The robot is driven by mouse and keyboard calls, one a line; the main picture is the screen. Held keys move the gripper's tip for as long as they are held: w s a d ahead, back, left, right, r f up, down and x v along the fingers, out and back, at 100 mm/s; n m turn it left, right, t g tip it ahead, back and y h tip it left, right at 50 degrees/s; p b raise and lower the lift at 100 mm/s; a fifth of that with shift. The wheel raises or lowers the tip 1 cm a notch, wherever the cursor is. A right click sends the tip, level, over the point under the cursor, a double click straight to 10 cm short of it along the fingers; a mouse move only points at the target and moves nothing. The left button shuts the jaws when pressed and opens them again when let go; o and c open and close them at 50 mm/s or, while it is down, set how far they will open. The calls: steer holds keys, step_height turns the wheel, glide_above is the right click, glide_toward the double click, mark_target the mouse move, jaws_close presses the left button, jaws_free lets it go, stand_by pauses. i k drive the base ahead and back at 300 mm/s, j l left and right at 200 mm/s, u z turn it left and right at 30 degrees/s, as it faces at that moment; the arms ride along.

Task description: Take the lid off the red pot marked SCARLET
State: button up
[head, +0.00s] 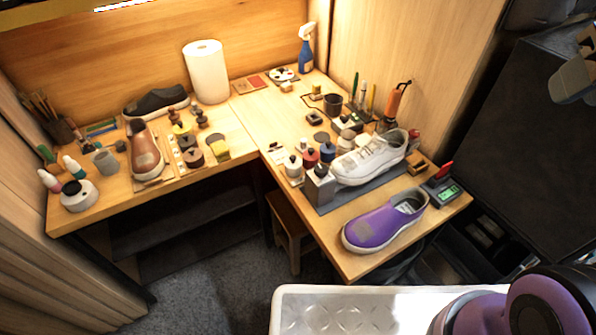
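A small red pot (310,159) stands on the right wing of the wooden workbench, in a cluster of small pots. It looks upright with a dark lid (310,149) on top. Any lettering on it is too small to read. A white pot (293,167) stands close on its left and a blue pot (327,153) close on its right. A grey block (320,186) stands just in front of it.
A white sneaker (370,158) on a grey mat stands right of the pots. A purple shoe (386,221) lies near the bench's front edge, beside a scale (443,191). Upright tools and an orange-handled tool (396,101) stand behind. Bare wood (265,122) lies behind-left of the pots.

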mark_target(310, 155)
steer(key=j+z, duration=0.3)
steer(key=k+j+z, duration=0.15)
steer(key=j+z, duration=0.15)
steer(key=j, duration=0.2)
steer(key=i+j+z, duration=0.1)
steer(key=j, duration=0.3)
steer(key=i+j+z, duration=0.15)
steer(key=j, duration=0.25)
steer(key=j+u, duration=0.4)
steer(key=i+l, duration=0.05)
steer(key=l, duration=0.05)
